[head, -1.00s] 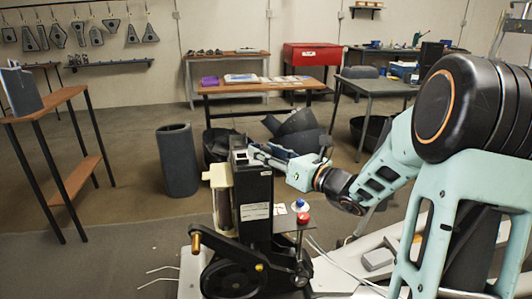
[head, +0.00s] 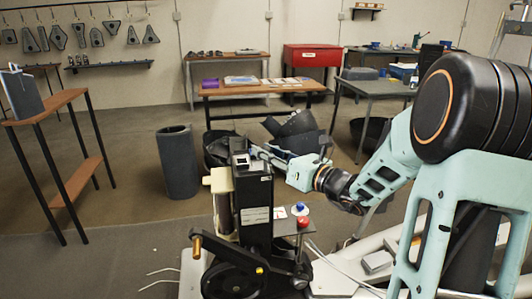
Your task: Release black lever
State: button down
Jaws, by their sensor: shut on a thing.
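A dark upright machine column (head: 257,208) stands at the centre, with a black wheel and crank at its base. The black lever (head: 239,145) seems to be the small dark part at the column's top; its outline is hard to make out. My gripper (head: 257,152) reaches in from the right at the column's top. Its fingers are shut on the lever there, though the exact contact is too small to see. The rest of my teal arm extends to the right.
A small grey shelf with a red and blue knob (head: 302,217) sits right of the column. A grey cylindrical bin (head: 179,162) stands to the left, and a wooden table (head: 265,90) behind.

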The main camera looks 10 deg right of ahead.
jog(key=shift+r, duration=0.7)
jog(key=c, duration=1.6)
grip_release()
jog(key=shift+f, duration=0.1)
jog(key=shift+s+d, duration=0.15)
jog(key=v, duration=1.1)
jog(key=shift+s, duration=0.25)
